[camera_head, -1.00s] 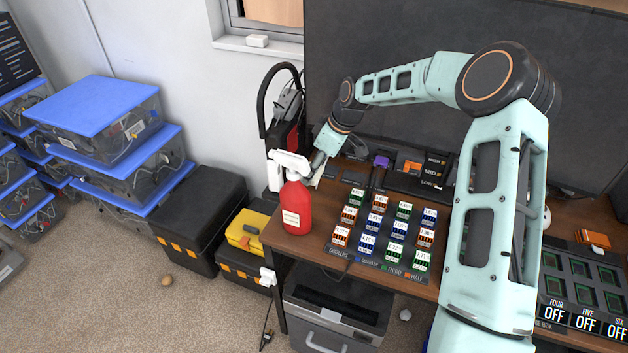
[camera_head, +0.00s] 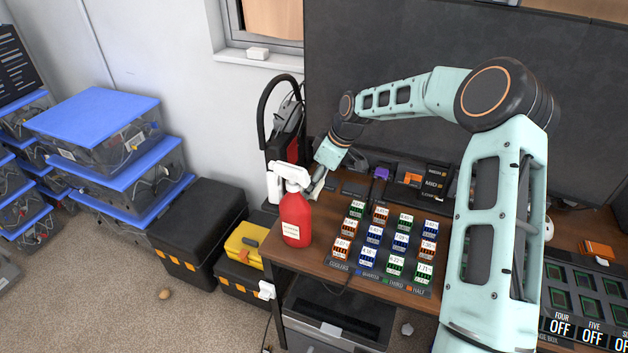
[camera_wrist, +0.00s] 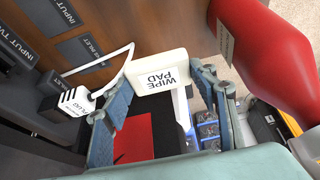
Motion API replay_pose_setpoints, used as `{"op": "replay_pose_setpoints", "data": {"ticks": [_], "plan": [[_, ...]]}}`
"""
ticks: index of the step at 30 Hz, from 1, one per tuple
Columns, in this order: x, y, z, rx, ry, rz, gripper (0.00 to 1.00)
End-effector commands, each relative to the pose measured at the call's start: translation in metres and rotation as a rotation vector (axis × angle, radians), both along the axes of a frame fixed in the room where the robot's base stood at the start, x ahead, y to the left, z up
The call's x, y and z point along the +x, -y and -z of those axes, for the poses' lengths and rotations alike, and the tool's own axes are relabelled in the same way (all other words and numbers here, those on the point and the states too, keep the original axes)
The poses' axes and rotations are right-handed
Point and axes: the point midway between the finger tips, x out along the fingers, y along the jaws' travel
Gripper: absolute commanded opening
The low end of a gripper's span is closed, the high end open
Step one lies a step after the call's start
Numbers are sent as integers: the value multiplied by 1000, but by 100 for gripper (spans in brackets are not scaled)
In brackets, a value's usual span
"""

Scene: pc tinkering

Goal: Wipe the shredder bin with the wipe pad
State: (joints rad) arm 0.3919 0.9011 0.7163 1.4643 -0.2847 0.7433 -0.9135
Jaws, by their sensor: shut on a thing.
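My gripper (camera_head: 319,181) is beside the red spray bottle (camera_head: 295,216) at the table's left end. In the wrist view, my gripper (camera_wrist: 160,85) is shut on the white wipe pad (camera_wrist: 158,72), whose label faces the camera. In the head view the pad is only a small pale patch, largely hidden by the gripper and bottle. The shredder bin, a dark grey box with a black slotted top (camera_head: 338,312), stands on the floor under the table's front edge. Its lower part is cut off by the frame. The pad is well above it and apart from it.
The red bottle (camera_wrist: 265,50) is close to the pad's right in the wrist view. A white plug (camera_wrist: 75,100) with a cable is at left. Labelled coloured blocks (camera_head: 385,240) cover the tabletop. Black and yellow toolboxes (camera_head: 245,245) stand left of the table.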

Motion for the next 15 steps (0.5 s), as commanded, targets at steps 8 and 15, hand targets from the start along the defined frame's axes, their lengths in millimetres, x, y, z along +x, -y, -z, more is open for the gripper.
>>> {"op": "replay_pose_setpoints", "data": {"ticks": [8,15], "plan": [[0,0,20,-1,-1,0,34],[0,0,34,0,0,0,34]]}}
